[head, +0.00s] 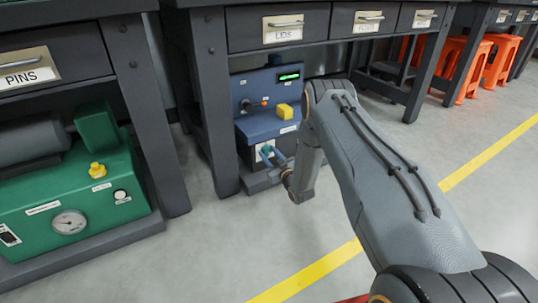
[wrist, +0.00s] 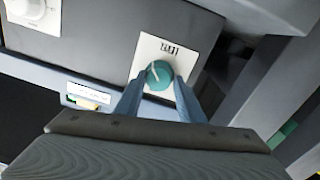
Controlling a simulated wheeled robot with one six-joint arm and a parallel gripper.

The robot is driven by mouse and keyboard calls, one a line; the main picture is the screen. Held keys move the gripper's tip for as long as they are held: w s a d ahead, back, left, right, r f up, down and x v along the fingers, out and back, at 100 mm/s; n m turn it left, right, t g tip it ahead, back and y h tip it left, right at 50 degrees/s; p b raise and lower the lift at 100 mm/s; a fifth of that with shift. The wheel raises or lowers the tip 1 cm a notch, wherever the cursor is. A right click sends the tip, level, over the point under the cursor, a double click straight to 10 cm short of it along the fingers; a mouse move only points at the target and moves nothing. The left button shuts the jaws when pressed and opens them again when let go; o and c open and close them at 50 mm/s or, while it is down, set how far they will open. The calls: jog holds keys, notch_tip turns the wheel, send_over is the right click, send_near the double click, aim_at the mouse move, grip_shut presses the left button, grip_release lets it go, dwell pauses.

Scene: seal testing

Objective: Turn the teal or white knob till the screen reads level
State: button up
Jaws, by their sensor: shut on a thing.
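The teal knob (wrist: 159,74) sits on a white plate (wrist: 181,47) on the front of the blue machine (head: 268,131), with a pale mark on its face. My gripper (wrist: 160,85) is shut on the teal knob, one finger on each side. The white knob (wrist: 28,7) is at the upper left in the wrist view, apart from my gripper. The small screen (head: 289,76) on the machine's upper part is lit green; its text is too small to read.
The machine stands under a dark bench with labelled drawers (head: 282,28), close to a bench leg (head: 207,100). A green machine (head: 75,195) with a gauge is at left. Orange stools (head: 470,65) stand at the back right.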

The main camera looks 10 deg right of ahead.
jog(key=shift+d+m, duration=0.1)
jog(key=shift+m, duration=0.2)
jog(key=m+p, duration=0.2)
jog(key=m, duration=0.2)
jog(key=shift+d+r+m+p, duration=0.1)
jog(key=shift+r+m+p, duration=0.05)
jog(key=shift+m+p, duration=0.2)
jog(key=m+p, duration=0.1)
jog(key=m, duration=0.3)
jog(key=shift+w+d+m, duration=0.1)
jog(key=shift+d+m, duration=0.05)
jog(key=shift+m, duration=0.2)
jog(key=shift+m+g, duration=0.3)
jog(key=shift+m, duration=0.4)
jog(key=shift+f, duration=0.2)
jog(key=o, duration=1)
jog(key=shift+d, duration=0.2)
jog(key=shift+c, duration=0.2)
jog(key=shift+a, duration=0.15)
jog(key=shift+a, duration=0.1)
jog(key=p+v, duration=0.4)
jog(key=v, duration=0.4)
